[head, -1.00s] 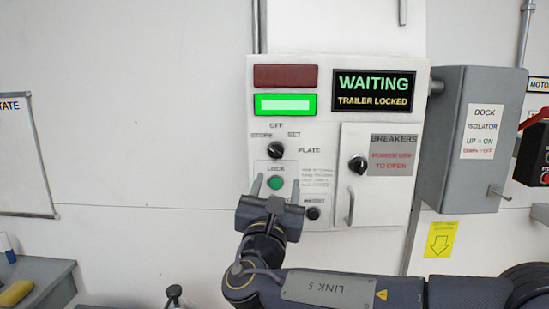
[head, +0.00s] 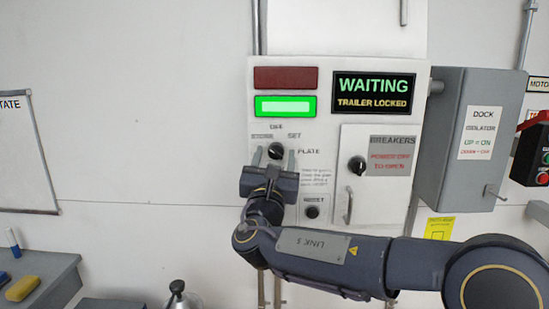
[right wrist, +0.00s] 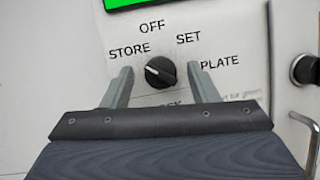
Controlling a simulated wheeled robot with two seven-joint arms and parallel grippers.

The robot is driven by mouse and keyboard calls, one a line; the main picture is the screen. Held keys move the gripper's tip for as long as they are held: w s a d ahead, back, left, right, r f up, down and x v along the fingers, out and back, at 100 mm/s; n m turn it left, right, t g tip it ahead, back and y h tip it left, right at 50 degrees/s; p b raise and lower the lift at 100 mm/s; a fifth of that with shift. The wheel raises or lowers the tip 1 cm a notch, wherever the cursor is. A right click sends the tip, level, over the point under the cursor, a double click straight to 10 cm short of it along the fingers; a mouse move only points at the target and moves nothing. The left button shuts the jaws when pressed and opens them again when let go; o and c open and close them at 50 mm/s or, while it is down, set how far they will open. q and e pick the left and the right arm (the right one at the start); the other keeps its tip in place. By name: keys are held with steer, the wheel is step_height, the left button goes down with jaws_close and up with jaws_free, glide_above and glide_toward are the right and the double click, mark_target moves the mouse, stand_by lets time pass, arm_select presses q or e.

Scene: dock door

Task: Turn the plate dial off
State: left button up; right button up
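The plate dial (head: 276,150) is a round black knob on the white control panel, with STORE, OFF and SET printed around it and PLATE to its right. In the right wrist view the dial (right wrist: 160,72) has a light mark that seems to point left, toward STORE. My right gripper (head: 274,158) is open and empty in front of the panel. In the right wrist view its fingers (right wrist: 161,86) stand left and right of the dial, apart from it. The gripper hides the LOCK button below. My left gripper is not in view.
A lit green lamp (head: 286,106) and a sign (head: 374,93) reading WAITING, TRAILER LOCKED are above. The breakers door (head: 383,185) with a knob and handle is to the right, then a grey isolator box (head: 450,140). A reset knob (head: 312,212) sits below right.

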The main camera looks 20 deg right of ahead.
steer(key=c, duration=0.9)
steer(key=shift+f+m+b, duration=0.15)
steer(key=shift+m+b, duration=0.35)
steer(key=shift+b, duration=0.15)
steer(key=m+g+h+b, duration=0.1)
steer(key=m, duration=0.1)
steer(key=m+g+h+b, duration=0.1)
steer(key=m+b, duration=0.1)
steer(key=shift+a, duration=0.15)
steer(key=m+g+b, duration=0.1)
steer(key=m+b, duration=0.1)
steer(key=m, duration=0.1)
steer(key=shift+r+h, duration=0.2)
steer(key=shift+h, duration=0.1)
steer(key=shift+w+r+m+g+b, duration=0.15)
steer(key=shift+m+g, duration=0.45)
steer(key=shift+m, duration=0.6)
steer(key=shift+s+m+g+b, duration=0.15)
steer(key=shift+m+g, duration=0.45)
steer(key=shift+m, duration=0.6)
steer(key=shift+w, duration=0.1)
steer(key=o, duration=1)
steer(key=shift+a, duration=0.1)
